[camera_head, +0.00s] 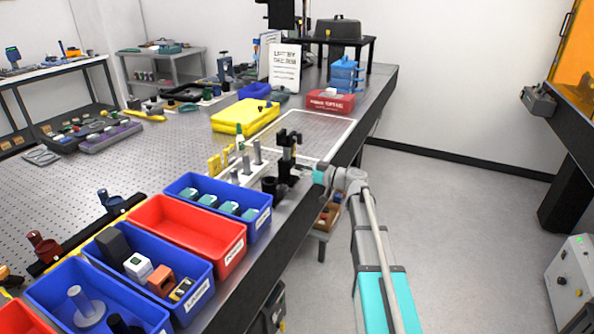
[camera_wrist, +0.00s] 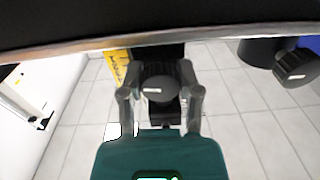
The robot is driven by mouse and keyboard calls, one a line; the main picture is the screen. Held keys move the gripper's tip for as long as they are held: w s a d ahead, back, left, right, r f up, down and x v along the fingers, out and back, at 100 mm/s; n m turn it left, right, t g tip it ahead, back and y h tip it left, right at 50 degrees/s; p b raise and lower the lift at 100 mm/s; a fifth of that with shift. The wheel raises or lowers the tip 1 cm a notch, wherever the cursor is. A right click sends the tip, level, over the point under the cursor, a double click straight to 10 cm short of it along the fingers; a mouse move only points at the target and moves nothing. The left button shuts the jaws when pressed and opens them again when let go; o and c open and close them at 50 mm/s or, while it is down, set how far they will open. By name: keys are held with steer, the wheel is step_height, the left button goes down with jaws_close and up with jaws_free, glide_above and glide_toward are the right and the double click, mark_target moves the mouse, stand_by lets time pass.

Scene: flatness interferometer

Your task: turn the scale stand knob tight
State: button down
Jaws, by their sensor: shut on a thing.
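The knob (camera_wrist: 158,88) is dark, round and ribbed, with a small light mark, in the middle of the wrist view. My gripper (camera_wrist: 159,92) has one finger on each side of it and is shut on it. In the head view my gripper (camera_head: 305,174) reaches in from the right at the bench edge, beside a dark upright stand (camera_head: 286,148) that looks like the scale stand. The knob cannot be made out there. How far the knob is turned cannot be told.
A second dark knob (camera_wrist: 297,68) shows at the right of the wrist view. Blue bins (camera_head: 250,229) and a red bin (camera_head: 232,262) line the bench edge. A yellow case (camera_head: 240,117) and a red case (camera_head: 330,101) lie farther back.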

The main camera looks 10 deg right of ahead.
steer(key=m, duration=0.4)
steer(key=shift+d, duration=0.15)
steer(key=m, duration=0.7)
steer(key=shift+s+m+t, duration=0.1)
steer(key=shift+m+t, duration=0.2)
steer(key=shift+m, duration=2)
steer(key=shift+c, duration=2.2)
jaws_free()
steer(key=shift+o, duration=0.8)
